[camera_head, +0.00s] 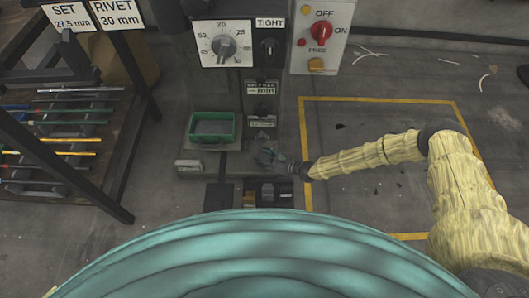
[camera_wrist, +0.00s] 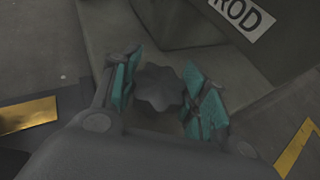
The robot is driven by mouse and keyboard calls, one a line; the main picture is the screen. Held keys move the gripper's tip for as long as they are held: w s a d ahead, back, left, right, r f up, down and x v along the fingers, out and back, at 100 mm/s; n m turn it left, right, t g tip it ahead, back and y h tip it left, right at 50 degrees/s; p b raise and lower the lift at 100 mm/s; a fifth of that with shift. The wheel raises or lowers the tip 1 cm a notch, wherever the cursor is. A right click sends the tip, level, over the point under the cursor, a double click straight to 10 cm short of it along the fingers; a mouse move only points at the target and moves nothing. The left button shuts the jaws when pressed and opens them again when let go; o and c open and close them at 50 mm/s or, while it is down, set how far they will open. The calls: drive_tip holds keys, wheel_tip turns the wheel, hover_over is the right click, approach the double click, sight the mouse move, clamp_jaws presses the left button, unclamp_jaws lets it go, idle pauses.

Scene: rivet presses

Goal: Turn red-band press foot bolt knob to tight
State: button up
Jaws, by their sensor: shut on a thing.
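The foot bolt knob (camera_wrist: 158,87) is dark grey with a lobed rim. In the wrist view it sits between the teal pads of my gripper (camera_wrist: 164,96), which is shut on it. In the head view my gripper (camera_head: 270,157) is low at the foot of the press, and it hides the knob there. The press (camera_head: 214,84) stands at the upper middle, with a dial and a small black knob (camera_head: 268,47) under a TIGHT label. No red band can be made out, and the foot knob's turn angle cannot be read.
A green tray (camera_head: 213,141) sits left of my gripper on the press base. A switch panel with a red knob (camera_head: 320,32) stands at the upper right. A rack of coloured rods (camera_head: 62,125) is at the left. Yellow-lined floor (camera_head: 385,101) to the right is mostly open.

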drive_tip(key=shift+r+m+t+h+p, duration=0.2)
drive_tip(key=shift+m+t+h+p, duration=0.45)
drive_tip(key=shift+p, duration=2.05)
drive_tip(key=shift+f+m+t+h+p, duration=0.25)
drive_tip(key=shift+m+t+p, duration=0.35)
drive_tip(key=shift+p, duration=0.65)
drive_tip(key=o, duration=1)
drive_tip(key=shift+o, duration=0.2)
drive_tip(key=v, duration=1.2)
drive_tip(key=shift+r, duration=0.15)
